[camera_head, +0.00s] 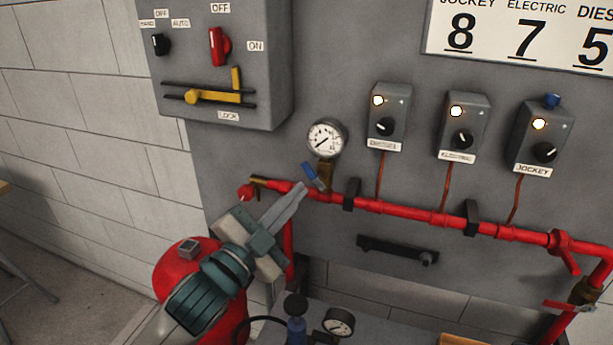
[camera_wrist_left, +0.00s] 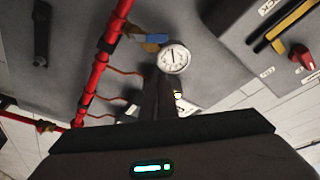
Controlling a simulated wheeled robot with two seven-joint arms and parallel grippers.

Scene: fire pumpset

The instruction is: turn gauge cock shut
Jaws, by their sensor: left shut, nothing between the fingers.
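The gauge cock has a brass body (camera_head: 325,172) under a round white pressure gauge (camera_head: 326,138), on the red pipe. Its blue lever (camera_head: 311,175) slants from upper left to lower right, left of the body. My left gripper (camera_head: 302,188) is shut and empty, its tips close to the lower left of the lever; I cannot tell whether they touch. In the left wrist view the shut fingers (camera_wrist_left: 160,82) point toward the gauge (camera_wrist_left: 174,58), with the blue lever (camera_wrist_left: 150,38) beyond the tips. My right gripper is not in view.
The red pipe (camera_head: 400,208) runs along the grey panel on dark brackets. Three switch boxes (camera_head: 386,118) sit above it. A grey box with a yellow handle (camera_head: 212,97) is at upper left. A red tank (camera_head: 170,268) and a second gauge (camera_head: 338,322) stand below.

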